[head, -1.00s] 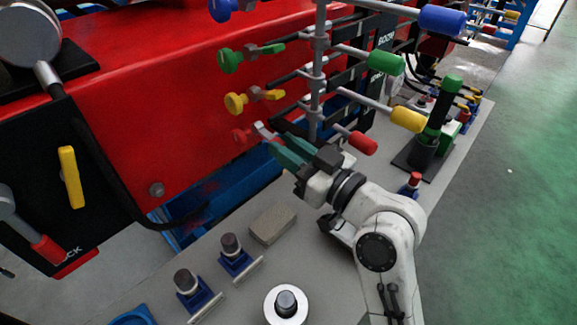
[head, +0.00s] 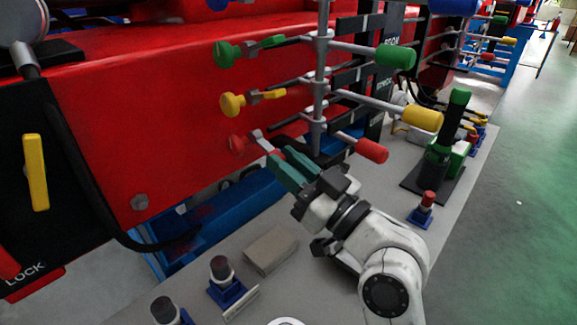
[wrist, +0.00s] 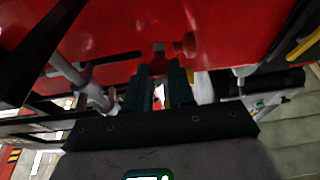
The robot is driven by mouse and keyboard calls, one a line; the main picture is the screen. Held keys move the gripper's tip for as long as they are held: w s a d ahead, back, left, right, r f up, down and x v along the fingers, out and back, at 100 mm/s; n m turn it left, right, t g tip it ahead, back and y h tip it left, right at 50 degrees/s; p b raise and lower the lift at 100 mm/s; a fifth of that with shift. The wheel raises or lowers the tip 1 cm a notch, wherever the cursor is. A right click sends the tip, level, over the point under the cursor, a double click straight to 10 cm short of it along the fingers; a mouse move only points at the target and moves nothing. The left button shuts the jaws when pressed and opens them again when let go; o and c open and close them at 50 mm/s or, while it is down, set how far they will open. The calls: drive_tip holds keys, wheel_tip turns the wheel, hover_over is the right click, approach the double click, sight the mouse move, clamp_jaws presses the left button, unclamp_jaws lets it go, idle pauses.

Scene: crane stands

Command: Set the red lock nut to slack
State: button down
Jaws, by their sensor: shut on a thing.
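The red lock nut (head: 262,141) sits on the lowest rod of the upright stand, beside a round red knob (head: 237,146). Its short lever tilts down to the right, with a red end. My gripper (head: 277,161), with dark green fingers, meets the lever end from the lower right and is shut on it. In the wrist view my gripper (wrist: 159,82) has a small red piece of the lock nut (wrist: 158,56) at its fingertips, with the red knob (wrist: 185,46) just right of it. The gripped part is mostly hidden by the fingers.
Above are a yellow lock nut (head: 266,95) and a green one (head: 262,43). A red-handled rod (head: 371,150) sticks out right, close above my wrist. A stone-coloured block (head: 271,250) lies on the grey bench. A red panel (head: 150,110) stands close behind.

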drive_tip(key=shift+f, duration=0.1)
drive_tip(key=c, duration=1)
unclamp_jaws()
drive_tip(key=shift+o, duration=0.2)
drive_tip(key=b+v, duration=0.1)
drive_tip(key=v, duration=0.9)
drive_tip(key=shift+s+d, duration=0.25)
drive_tip(key=shift+d, duration=0.05)
drive_tip(key=shift+f, duration=0.1)
